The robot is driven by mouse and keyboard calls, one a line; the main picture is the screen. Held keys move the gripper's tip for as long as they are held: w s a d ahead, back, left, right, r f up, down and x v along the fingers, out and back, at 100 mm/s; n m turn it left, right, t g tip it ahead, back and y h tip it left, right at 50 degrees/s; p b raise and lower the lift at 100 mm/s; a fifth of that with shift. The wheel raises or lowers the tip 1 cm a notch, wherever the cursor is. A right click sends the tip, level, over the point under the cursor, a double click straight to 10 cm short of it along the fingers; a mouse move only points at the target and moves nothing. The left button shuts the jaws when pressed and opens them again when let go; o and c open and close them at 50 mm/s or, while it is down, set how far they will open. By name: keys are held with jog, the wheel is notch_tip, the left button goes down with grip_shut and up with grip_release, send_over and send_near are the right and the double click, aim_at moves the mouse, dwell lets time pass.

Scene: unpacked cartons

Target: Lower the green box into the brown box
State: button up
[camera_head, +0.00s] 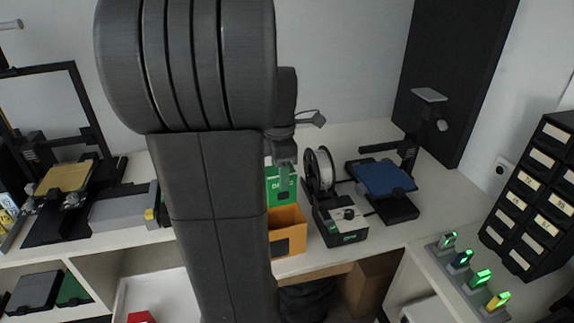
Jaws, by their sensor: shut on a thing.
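My gripper (284,184) points down at the middle of the table and is shut on the green box (276,199), which shows white lettering. The green box is upright. Directly below it in the picture is the open orange-brown box (291,243), with a dark patch on its front. The green box's lower edge meets the brown box's rim in this view; I cannot tell whether it is just above the opening or partly inside. My arm hides the left sides of both boxes.
Right of the brown box stand a spool (320,170) and a blue-bed printer (384,178). Another printer (66,180) stands at left. A black drawer cabinet (535,200) is at far right. A cardboard box (372,282) is below the table.

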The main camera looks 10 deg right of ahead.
jog(key=shift+s+a+f+b, duration=0.25)
jog(key=shift+f+b, duration=0.25)
jog(key=shift+f, duration=0.05)
notch_tip(320, 180, down, 4)
jog(key=b, duration=0.3)
jog(key=shift+r, duration=0.2)
jog(key=shift+w+d+r+p, duration=0.1)
jog(key=shift+r+p, duration=0.2)
jog(key=shift+p, duration=0.1)
jog(key=shift+f, duration=0.3)
jog(key=shift+f+b, duration=2.25)
jog(key=shift+f, duration=1)
jog(key=o, duration=1.1)
jog(key=shift+r, duration=0.1)
